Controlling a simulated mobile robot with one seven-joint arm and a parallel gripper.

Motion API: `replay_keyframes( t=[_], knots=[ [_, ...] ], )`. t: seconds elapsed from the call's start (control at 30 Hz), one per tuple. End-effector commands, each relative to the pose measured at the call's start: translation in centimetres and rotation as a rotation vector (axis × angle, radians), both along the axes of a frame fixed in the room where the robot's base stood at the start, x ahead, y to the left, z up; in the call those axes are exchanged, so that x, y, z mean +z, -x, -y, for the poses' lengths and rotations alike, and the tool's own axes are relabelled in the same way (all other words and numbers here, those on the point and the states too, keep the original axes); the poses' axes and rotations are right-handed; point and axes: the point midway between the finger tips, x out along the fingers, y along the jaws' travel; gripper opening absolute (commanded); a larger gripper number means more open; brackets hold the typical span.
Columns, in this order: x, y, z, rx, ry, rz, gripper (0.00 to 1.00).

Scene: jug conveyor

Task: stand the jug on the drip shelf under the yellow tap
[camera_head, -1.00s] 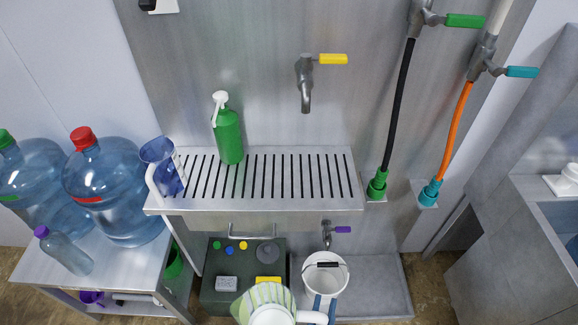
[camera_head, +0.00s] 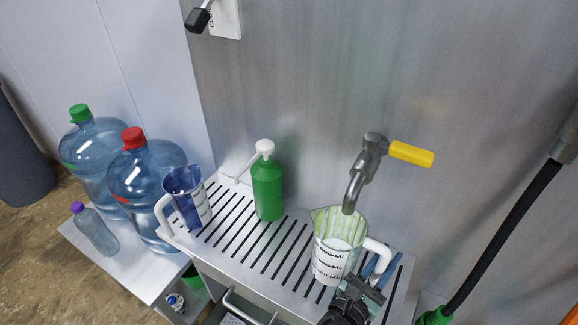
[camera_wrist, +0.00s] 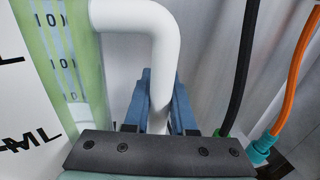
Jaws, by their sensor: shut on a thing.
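The jug (camera_head: 333,252), pale green and white with printed measure marks, is upright over the right part of the slatted drip shelf (camera_head: 229,262). Its rim overlaps the spout tip of the tap (camera_head: 353,189) with the yellow lever (camera_head: 410,153). I cannot tell whether its base touches the slats. My gripper (camera_head: 378,269) is on the jug's right side, its blue fingers shut on the white handle. In the wrist view the handle (camera_wrist: 148,45) runs down between my fingers (camera_wrist: 160,100), with the jug wall (camera_wrist: 62,70) at the left.
A green pump bottle (camera_head: 268,190) and a blue jug (camera_head: 187,197) stand on the shelf's left part. Large water bottles (camera_head: 145,185) and a small bottle (camera_head: 97,232) are on the side table. A black hose (camera_head: 510,215) hangs at the right.

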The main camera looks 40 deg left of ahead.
Motion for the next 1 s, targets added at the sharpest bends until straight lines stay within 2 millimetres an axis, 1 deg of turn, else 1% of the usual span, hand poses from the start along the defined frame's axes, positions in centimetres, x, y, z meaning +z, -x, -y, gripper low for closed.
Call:
replay_keyframes(
  t=[0.03, 0.1, 0.23, 0.4, 0.47, 0.7, 0.9, 1.0],
  knots=[
    [0.9, -1.1, -0.1, 0.004, -0.005, 0.005, 0.0],
    [1.5, -1.9, -0.4, 0.016, -0.004, 0.002, 0.0],
    [2.1, -2.4, -0.7, 0.025, -0.002, 0.0, 0.0],
    [2.1, -2.5, -0.8, 0.028, -0.001, -0.001, 0.0],
    [1.5, -2.5, -0.8, 0.027, 0.0, -0.002, 0.0],
    [-2.9, -2.5, -0.7, 0.027, 0.0, -0.003, 0.0],
    [-4.6, -2.5, -0.7, 0.026, -0.001, -0.002, 0.0],
    [-6.1, -2.5, -0.7, 0.026, 0.0, -0.002, 0.0]
  ],
)
